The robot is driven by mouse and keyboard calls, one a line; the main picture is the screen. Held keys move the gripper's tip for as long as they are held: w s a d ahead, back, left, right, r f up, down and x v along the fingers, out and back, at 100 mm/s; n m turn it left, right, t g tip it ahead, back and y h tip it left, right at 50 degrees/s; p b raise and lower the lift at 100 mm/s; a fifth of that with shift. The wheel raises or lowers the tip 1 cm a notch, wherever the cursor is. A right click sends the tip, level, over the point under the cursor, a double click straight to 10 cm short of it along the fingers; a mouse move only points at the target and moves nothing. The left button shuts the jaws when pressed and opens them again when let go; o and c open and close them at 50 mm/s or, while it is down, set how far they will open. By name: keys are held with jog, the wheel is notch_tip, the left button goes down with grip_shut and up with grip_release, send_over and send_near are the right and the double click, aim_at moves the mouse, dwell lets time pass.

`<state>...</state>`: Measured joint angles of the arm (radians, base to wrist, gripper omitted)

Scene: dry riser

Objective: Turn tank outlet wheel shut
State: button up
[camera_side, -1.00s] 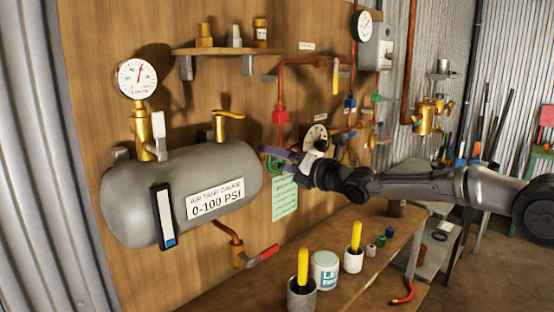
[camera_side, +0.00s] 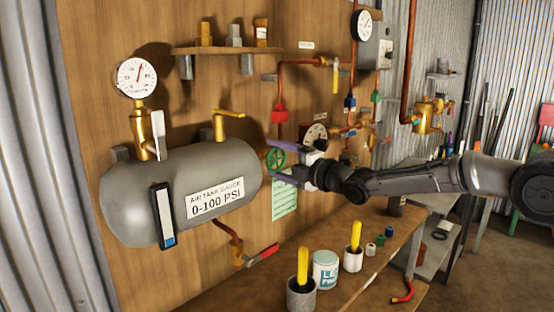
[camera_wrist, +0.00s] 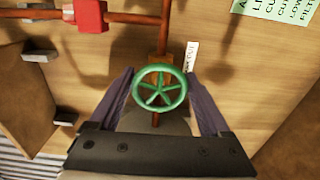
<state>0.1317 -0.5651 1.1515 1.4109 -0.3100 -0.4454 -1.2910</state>
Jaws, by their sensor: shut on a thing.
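The green spoked wheel (camera_side: 275,160) is on the wooden panel, just right of the grey air tank (camera_side: 165,205). In the wrist view the wheel (camera_wrist: 160,91) shows its face and spokes, on a copper pipe. My gripper (camera_side: 277,161) is at the wheel, with one finger above it and one below in the side view. In the wrist view my gripper (camera_wrist: 159,80) has a dark finger at each side of the rim, closed on the wheel. The wheel's exact turn angle cannot be told.
A red fitting (camera_wrist: 90,16) sits on the copper pipework close to the wheel. A green note (camera_side: 285,198) hangs below it. A red-handled valve (camera_side: 262,255) is under the tank. The bench (camera_side: 345,285) below holds a paint can (camera_side: 325,270) and two yellow-handled pots.

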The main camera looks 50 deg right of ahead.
jog(key=m, duration=0.5)
jog(key=shift+f+m, duration=0.15)
jog(key=shift+m, duration=0.15)
jog(key=m, duration=0.5)
jog(key=shift+a+f+m, duration=0.1)
jog(key=shift+m, duration=0.2)
jog(key=o, duration=1.2)
jog(key=s, duration=1.4)
jog(key=shift+w, duration=0.1)
